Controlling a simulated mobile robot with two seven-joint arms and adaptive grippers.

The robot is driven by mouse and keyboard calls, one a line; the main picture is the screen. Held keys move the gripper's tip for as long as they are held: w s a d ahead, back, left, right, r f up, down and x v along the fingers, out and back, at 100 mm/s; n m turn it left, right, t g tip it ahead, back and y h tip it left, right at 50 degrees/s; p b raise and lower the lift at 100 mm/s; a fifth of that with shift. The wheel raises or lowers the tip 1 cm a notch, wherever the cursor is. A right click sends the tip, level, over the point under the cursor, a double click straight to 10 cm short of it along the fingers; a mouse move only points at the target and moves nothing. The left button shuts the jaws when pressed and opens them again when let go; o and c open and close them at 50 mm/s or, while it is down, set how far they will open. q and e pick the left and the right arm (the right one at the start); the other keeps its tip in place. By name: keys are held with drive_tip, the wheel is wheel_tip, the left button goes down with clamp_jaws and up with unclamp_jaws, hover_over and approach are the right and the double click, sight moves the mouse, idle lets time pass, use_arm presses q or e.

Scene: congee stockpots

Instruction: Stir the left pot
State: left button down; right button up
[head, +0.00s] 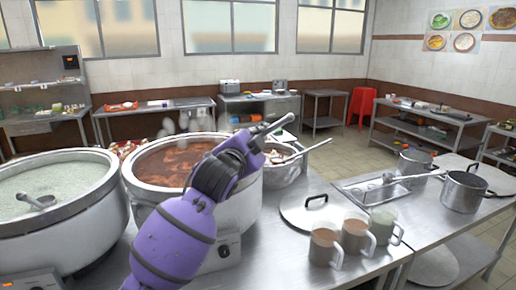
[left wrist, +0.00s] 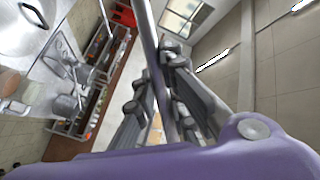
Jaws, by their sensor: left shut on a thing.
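The left pot (head: 85,217), a big white-walled stockpot of pale greenish congee, stands at the left of the head view. A metal ladle (head: 40,201) rests in it, its bowl near the surface. My left gripper (head: 258,137) is in front of the right rim of the neighbouring pot of reddish-brown soup (head: 160,162). It is shut on a metal rod, seemingly a ladle handle (head: 277,124); the rod also runs between the fingers in the left wrist view (left wrist: 152,40). The rod's lower end is hidden. My right gripper is not in view.
A smaller pot (head: 284,178) with a ladle stands right of the soup pot. A lid (head: 318,213), several filled mugs (head: 355,237) and metal pots (head: 464,191) occupy the steel counter to the right. Steam rises over the soup pot.

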use_arm(q)
drive_tip(key=s+r, duration=0.2)
drive_tip(key=s, duration=0.4)
drive_tip(key=w+a+r+n+g+b, duration=0.15)
drive_tip(key=w+a+b, duration=0.35)
drive_tip(key=w, duration=0.9)
drive_tip(key=w+a+r+g+h, duration=0.1)
drive_tip(key=w+a+r, duration=0.25)
drive_tip(key=a, duration=0.35)
drive_tip(key=w+a+r+h, duration=0.1)
drive_tip(key=w+a+r, duration=0.1)
drive_tip(key=w+a, duration=0.4)
wheel_tip(320, 180, down, 16)
drive_tip(key=s+b, duration=0.1)
drive_tip(key=b, duration=0.4)
drive_tip(key=shift+a+r, duration=0.2)
drive_tip(key=shift+r, duration=0.05)
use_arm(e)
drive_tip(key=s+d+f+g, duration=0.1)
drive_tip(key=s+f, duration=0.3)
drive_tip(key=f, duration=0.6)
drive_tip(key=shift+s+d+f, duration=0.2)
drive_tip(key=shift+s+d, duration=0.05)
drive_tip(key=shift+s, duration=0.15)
use_arm(q)
drive_tip(key=shift+s+g, duration=0.1)
drive_tip(key=shift+g, duration=0.15)
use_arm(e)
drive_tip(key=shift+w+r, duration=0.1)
